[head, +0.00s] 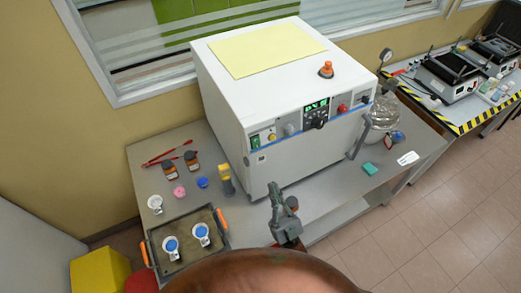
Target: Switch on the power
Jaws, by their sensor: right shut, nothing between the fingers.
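A large white machine (290,95) stands on the grey table. Its front panel has a green switch (255,141) at the left end, a display (316,106) with lit green digits, a black knob (319,122) and a red button (342,109). Whether the green switch is pressed is too small to tell. My right gripper (275,190) is shut and empty, pointing up in front of the machine's lower front. It appears below and to the right of the green switch, apart from it.
A tray (188,240) with orange handles holds two blue-topped containers at the left. Small bottles and a yellow-grey tool (226,178) stand behind it. A glass vessel (384,110) stands right of the machine.

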